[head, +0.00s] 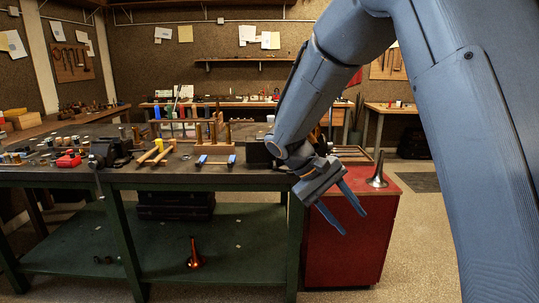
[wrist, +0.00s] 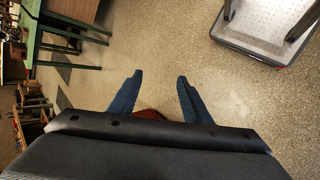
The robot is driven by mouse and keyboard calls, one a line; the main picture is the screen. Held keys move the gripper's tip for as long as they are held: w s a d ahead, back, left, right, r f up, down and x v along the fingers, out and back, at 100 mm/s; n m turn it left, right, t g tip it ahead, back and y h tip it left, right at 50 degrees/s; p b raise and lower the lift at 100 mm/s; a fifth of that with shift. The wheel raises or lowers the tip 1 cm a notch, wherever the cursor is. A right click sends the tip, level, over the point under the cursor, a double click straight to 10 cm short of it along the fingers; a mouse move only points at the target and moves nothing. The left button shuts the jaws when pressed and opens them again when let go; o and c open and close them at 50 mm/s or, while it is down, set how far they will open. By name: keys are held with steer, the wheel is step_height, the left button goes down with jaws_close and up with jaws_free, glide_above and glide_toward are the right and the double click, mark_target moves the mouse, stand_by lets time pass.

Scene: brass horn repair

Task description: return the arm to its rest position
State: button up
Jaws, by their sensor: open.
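My gripper (head: 352,215) is in front of the red cabinet in the head view, with its two blue fingers spread apart and pointing down to the right. In the wrist view my gripper (wrist: 155,82) is also open, with nothing between the fingers but speckled floor behind them. My blue arm comes down from the upper right of the head view and hides part of the bench and back wall.
A dark-topped workbench (head: 70,178) with tools stands left of my gripper. A red cabinet (head: 345,252) carries a small metal horn bell (head: 377,172). Open floor (head: 425,225) lies right of the cabinet.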

steer(key=s+f+m+t+y, duration=0.1)
steer(key=s+f+y, duration=0.3)
steer(key=s, duration=0.5)
steer(key=s+f+m+y, duration=0.1)
steer(key=s+f+y, duration=0.2)
steer(key=s, duration=0.6)
steer(key=shift+f+m+t+y, duration=0.4)
steer(key=shift+f, duration=0.05)
steer(key=shift+s, duration=0.1)
